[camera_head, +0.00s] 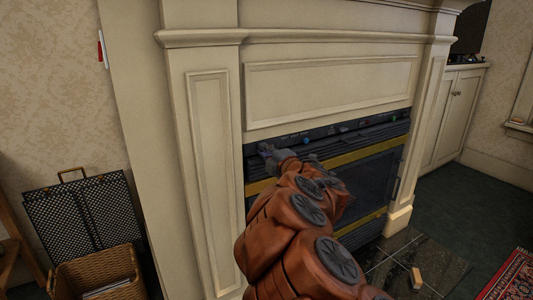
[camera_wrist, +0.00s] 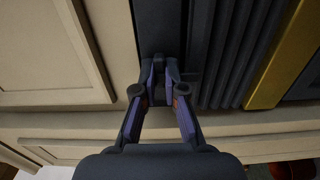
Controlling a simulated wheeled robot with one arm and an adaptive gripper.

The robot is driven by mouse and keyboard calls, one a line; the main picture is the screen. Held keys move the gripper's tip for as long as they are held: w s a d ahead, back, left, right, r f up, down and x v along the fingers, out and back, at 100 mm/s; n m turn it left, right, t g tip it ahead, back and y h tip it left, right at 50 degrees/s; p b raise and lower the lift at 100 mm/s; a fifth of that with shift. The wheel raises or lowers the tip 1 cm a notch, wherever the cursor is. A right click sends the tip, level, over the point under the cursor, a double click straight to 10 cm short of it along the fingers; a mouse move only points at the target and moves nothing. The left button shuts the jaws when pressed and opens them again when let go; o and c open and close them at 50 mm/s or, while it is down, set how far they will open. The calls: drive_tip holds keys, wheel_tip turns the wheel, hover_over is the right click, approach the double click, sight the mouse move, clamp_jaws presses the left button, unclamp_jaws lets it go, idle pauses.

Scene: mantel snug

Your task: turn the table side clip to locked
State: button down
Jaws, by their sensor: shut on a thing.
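My gripper (camera_head: 269,152) is at the left end of the dark control strip (camera_head: 340,128) above the fireplace insert. In the wrist view, my gripper (camera_wrist: 160,76) has its two fingertips closed on a small dark part (camera_wrist: 159,85) at the strip. The fingers hide most of this part, so I cannot tell its shape or which way it is turned. I cannot make out a table or a clearly marked side clip. A small teal knob (camera_head: 306,141) sits on the strip to the right of my gripper.
Black louvres and a brass bar (camera_head: 370,149) lie below the strip. The cream mantel post (camera_head: 210,180) stands close on the left. A wicker basket (camera_head: 105,272) and black mesh screen (camera_head: 88,212) stand at lower left. A small wooden block (camera_head: 416,278) lies on the hearth.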

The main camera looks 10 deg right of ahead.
idle(0.5)
drive_tip(key=c, duration=1.2)
unclamp_jaws()
drive_tip(key=shift+c, duration=0.2)
drive_tip(key=shift+s, duration=0.15)
drive_tip(key=v, duration=0.7)
drive_tip(key=shift+s+d, duration=0.2)
drive_tip(key=shift+s, duration=0.1)
drive_tip(key=shift+r, duration=0.15)
